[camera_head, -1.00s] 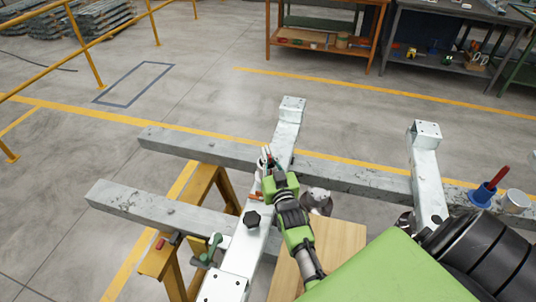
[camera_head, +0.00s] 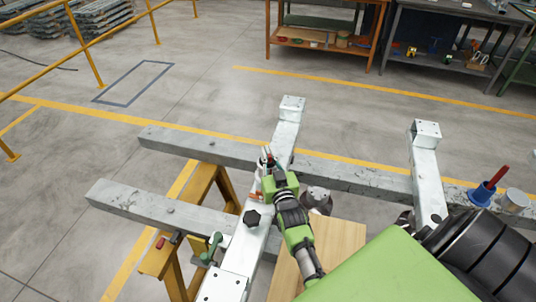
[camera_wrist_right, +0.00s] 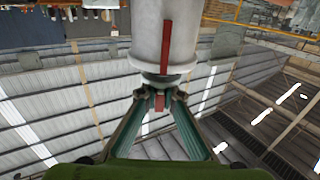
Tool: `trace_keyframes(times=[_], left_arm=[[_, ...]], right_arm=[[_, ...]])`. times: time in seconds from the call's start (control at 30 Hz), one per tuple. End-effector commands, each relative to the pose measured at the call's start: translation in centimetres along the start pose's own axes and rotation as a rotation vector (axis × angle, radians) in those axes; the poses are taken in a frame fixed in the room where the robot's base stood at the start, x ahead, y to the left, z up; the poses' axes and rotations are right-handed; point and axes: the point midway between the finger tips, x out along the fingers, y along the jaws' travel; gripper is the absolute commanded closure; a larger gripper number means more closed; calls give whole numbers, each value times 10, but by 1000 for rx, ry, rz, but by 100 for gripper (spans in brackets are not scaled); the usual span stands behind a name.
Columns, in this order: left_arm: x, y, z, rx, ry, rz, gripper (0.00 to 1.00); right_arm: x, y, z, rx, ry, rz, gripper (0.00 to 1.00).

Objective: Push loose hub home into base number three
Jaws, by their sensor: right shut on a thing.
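My right gripper (camera_head: 266,160) is over the middle of a long pale metal beam (camera_head: 286,135) in the head view. In the right wrist view its fingertips (camera_wrist_right: 160,92) are closed around the narrow lower end of a white cylinder (camera_wrist_right: 150,38) with a red stripe and a rim, which I take to be the loose hub. A small white and red part (camera_head: 258,180) shows beside the gripper on the beam; the gripper hides much of this spot. I cannot tell which base is number three, or how far the hub is seated. My left gripper is not in view.
Grey crossbars (camera_head: 355,180) rest on a yellow trestle (camera_head: 199,190).

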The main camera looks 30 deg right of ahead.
Motion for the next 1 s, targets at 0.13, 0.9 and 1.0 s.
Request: trace_keyframes(times=[0.13, 0.9, 1.0], left_arm=[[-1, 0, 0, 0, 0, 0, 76], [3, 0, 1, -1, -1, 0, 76], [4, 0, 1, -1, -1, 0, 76]], right_arm=[[2, 0, -8, 0, 17, 0, 100], [2, 0, -2, 0, 17, 0, 100], [2, 0, 0, 0, 17, 0, 100]])
